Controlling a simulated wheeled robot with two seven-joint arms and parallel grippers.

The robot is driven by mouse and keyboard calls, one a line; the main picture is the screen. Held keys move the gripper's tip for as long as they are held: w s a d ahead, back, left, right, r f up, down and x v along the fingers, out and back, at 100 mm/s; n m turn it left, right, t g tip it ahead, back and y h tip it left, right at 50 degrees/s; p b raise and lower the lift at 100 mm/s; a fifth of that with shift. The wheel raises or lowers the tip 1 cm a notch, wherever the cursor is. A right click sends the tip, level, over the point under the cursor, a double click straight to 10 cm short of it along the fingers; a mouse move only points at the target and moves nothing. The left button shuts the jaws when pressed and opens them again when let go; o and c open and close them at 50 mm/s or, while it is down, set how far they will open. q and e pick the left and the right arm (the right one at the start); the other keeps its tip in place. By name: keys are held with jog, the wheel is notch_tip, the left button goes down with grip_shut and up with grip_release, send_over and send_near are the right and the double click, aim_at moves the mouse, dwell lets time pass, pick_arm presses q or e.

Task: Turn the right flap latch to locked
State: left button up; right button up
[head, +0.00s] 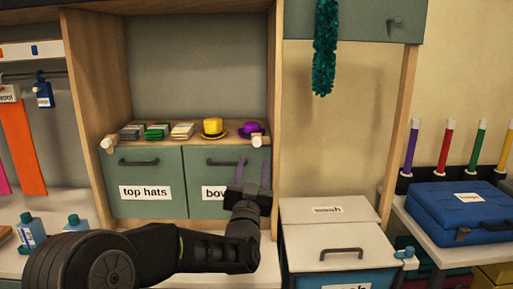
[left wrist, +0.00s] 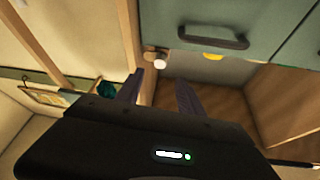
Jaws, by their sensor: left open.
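The right flap (head: 225,173) is grey-green with a dark handle and a label reading "bow", the rest hidden by my left gripper. The right flap latch (head: 256,141) is a small pale knob at its upper right corner; it also shows in the left wrist view (left wrist: 160,63). Its turn position is too small to tell. My left gripper (head: 253,172) is open and empty, its fingers pointing up just below the latch. In the left wrist view the latch lies just beyond the gap between the fingertips (left wrist: 158,78). My right gripper is not in view.
The left flap (head: 150,173), labelled "top hats", has its own pale latch (head: 107,143). A yellow hat (head: 213,127) and a purple hat (head: 251,129) sit on the shelf above. A white-lidded bin (head: 330,240) stands right of my gripper. Bottles (head: 32,230) stand at lower left.

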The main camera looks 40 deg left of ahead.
aim_at(257, 144)
pick_arm(q)
jog(key=shift+p+x, duration=1)
jog(key=shift+x, duration=3)
jog(key=shift+f, duration=0.1)
grip_shut()
